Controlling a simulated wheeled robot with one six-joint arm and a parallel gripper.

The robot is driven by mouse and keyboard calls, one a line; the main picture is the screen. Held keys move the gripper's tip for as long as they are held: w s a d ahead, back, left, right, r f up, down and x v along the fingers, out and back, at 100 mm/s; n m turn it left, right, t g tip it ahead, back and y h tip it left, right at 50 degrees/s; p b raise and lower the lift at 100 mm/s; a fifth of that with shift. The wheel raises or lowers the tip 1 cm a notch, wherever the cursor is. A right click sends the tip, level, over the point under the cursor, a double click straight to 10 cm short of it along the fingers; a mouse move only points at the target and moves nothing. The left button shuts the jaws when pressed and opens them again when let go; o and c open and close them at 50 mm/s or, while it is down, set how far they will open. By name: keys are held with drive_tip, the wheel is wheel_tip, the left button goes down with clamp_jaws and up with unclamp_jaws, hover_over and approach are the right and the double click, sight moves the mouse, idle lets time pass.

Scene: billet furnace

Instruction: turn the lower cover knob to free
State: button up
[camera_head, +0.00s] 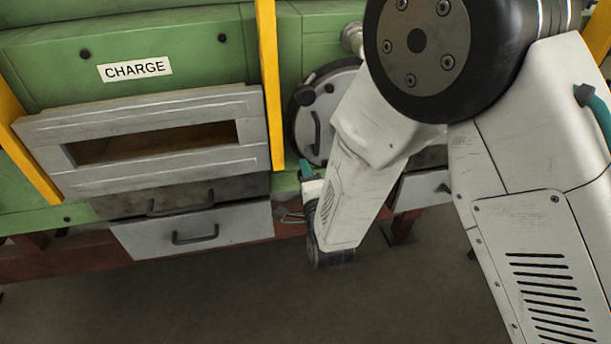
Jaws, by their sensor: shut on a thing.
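The round grey cover (326,88) is on the green furnace front, right of the yellow post. My arm hides the cover's right and lower parts, and the lower cover knob is hidden. The end of my arm, with my gripper (310,188), is just below the cover's lower left edge. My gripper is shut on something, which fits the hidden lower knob. The fingertips are mostly hidden behind my own link, and the knob's angle cannot be seen.
Left of the cover is the grey charge door (150,160) with a slot, under a CHARGE label (135,69). Below it are drawers with handles (195,238). A yellow post (270,85) stands close to my gripper. The floor (220,300) in front is clear.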

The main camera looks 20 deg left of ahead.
drive_tip(key=shift+m, duration=0.8)
drive_tip(key=o, duration=1)
drive_tip(key=v, duration=0.8)
